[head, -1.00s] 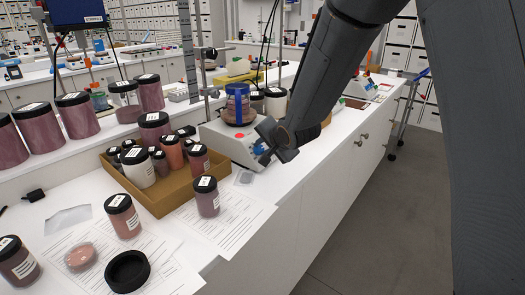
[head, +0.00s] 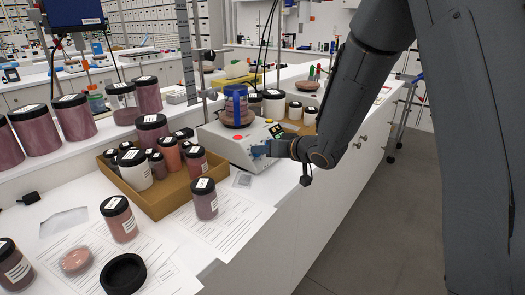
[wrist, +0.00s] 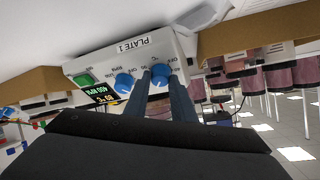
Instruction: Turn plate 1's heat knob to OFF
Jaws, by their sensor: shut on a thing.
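My gripper (wrist: 160,77) is shut on the right knob (wrist: 160,71), beside which small °C and OFF lettering seems to show. The other knob (wrist: 124,82) is free. In the head view my gripper (head: 268,149) reaches the plate's front from the right and hides the knob's setting.
A cardboard tray of jars (head: 178,193) stands just left of the plate. Another tray with white-bodied jars (head: 295,111) is behind it. Loose jars and papers lie nearer on the bench.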

